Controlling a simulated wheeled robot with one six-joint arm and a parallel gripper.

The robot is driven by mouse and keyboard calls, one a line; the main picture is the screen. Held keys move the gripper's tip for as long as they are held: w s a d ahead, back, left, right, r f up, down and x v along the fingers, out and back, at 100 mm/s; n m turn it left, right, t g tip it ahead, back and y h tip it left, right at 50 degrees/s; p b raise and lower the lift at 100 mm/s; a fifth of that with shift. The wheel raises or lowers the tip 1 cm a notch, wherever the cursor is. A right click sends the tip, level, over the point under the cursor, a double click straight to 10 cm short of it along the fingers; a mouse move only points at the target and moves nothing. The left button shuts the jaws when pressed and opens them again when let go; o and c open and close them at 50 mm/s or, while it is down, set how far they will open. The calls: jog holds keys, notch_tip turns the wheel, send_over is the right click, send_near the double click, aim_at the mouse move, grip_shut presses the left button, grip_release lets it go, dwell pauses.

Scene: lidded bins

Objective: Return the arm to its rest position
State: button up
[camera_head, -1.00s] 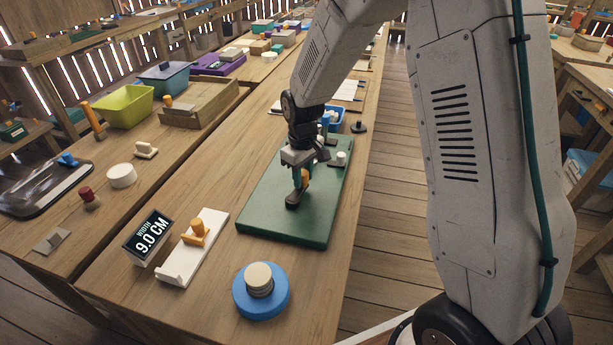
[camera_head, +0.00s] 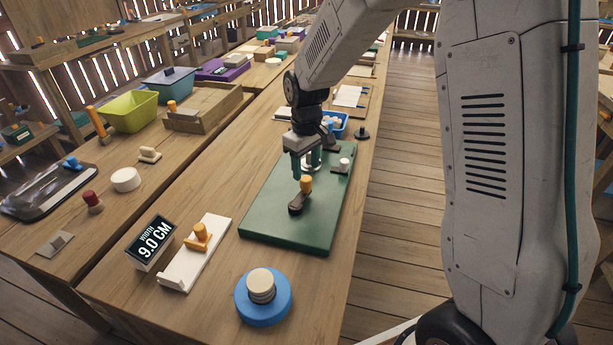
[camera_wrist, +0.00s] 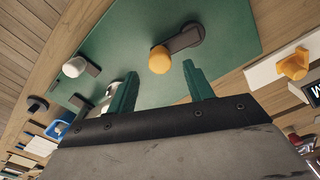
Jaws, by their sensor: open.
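My gripper (camera_head: 305,168) is open and empty, above the green board (camera_head: 285,225) on the bench. In the wrist view its two green fingers (camera_wrist: 160,90) stand apart with nothing between them. An orange-knobbed black piece (camera_head: 297,205) lies on the board just below and in front of the fingers; its knob also shows in the wrist view (camera_wrist: 159,60). A white-knobbed black piece (camera_head: 343,164) is at the board's far right part. My arm reaches in from the upper right.
A blue bin (camera_head: 339,125) is beyond the board. Lime (camera_head: 130,112) and teal (camera_head: 168,83) bins stand further left.

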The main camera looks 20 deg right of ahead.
jog(key=shift+r, duration=1.05)
jog(key=shift+s+f, duration=0.1)
jog(key=shift+s, duration=0.25)
jog(key=s+d+r+m, duration=0.1)
jog(key=s+r, duration=0.4)
jog(key=s, duration=0.5)
jog(key=s+d+r+m+t, duration=0.1)
jog(key=s+r, duration=0.4)
jog(key=s, duration=0.6)
jog(key=s+d+r+m, duration=0.2)
jog(key=s+r, duration=0.3)
jog(key=s, duration=0.5)
jog(key=shift+s+d+r+m, duration=0.2)
jog(key=shift+s+d+m, duration=0.05)
jog(key=shift+m, duration=0.55)
